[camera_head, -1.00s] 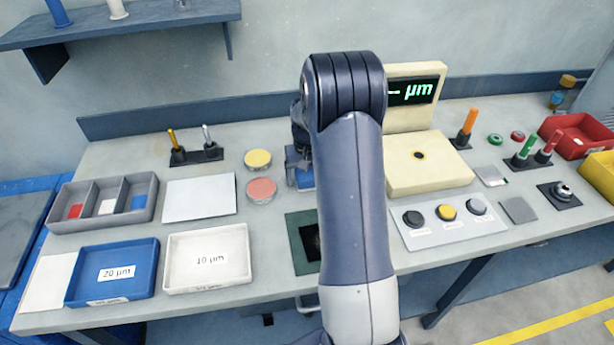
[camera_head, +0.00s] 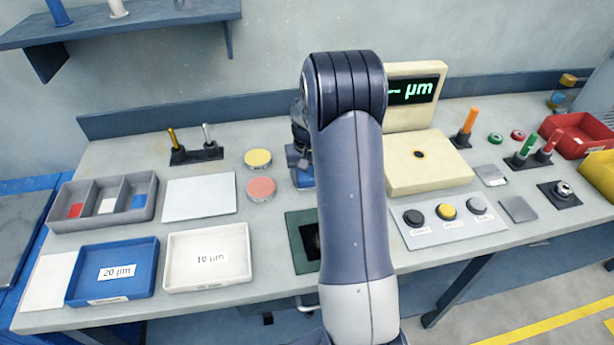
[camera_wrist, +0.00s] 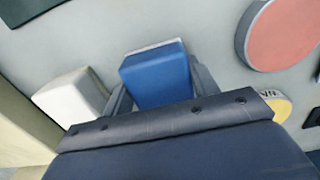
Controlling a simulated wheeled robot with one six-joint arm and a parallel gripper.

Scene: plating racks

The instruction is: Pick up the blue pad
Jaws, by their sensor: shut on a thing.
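The blue pad (camera_wrist: 158,76) is a small blue block with a pale underside. In the wrist view it sits between the two fingers of my gripper (camera_wrist: 160,88), which is shut on it. In the head view the blue pad is a small patch beside my arm, mostly hidden, and my gripper (camera_head: 302,165) shows only in part, to the right of the pink and yellow discs. I cannot tell whether the pad is clear of the table.
A white pad (camera_wrist: 72,96) lies close beside my gripper. A pink disc (camera_head: 261,188) and a yellow disc (camera_head: 258,158) stand to the left. The cream gauge (camera_head: 428,165) is to the right. A blue tray (camera_head: 113,296) and white tray (camera_head: 208,283) are at front left.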

